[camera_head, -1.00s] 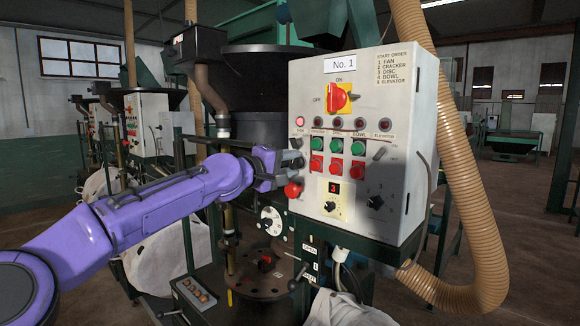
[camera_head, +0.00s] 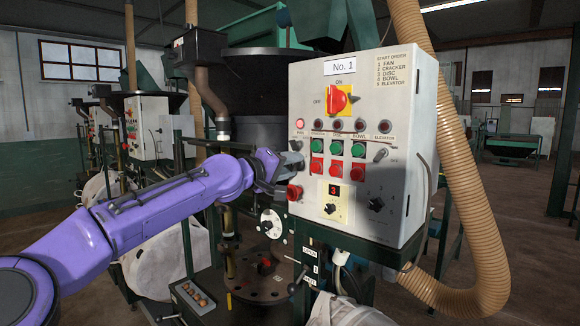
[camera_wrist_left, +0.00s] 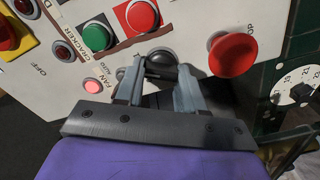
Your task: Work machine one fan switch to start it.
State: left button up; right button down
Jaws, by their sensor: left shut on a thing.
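The grey-white control box marked No. 1 (camera_head: 345,68) stands in front of me, with a row of lamps, buttons and switches. Its fan lamp (camera_head: 299,123) glows pink, and the lamp also glows in the left wrist view (camera_wrist_left: 92,86). My left gripper (camera_head: 290,162) reaches the left side of the box face, below the fan lamp. In the left wrist view its fingers (camera_wrist_left: 160,82) are shut on the dark fan switch knob (camera_wrist_left: 162,62). The head view mostly hides this knob behind the gripper. My right gripper is not in view.
A red mushroom button (camera_head: 294,192) sits just below my left gripper. Green and red buttons lie to its right, with the red-yellow main switch (camera_head: 339,99) above. A ribbed tan hose (camera_head: 450,150) curves along the box's right side.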

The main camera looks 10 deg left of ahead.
pick_arm(q)
jog(key=shift+r, duration=0.15)
jog(key=o, duration=0.8)
jog(key=shift+c, duration=0.2)
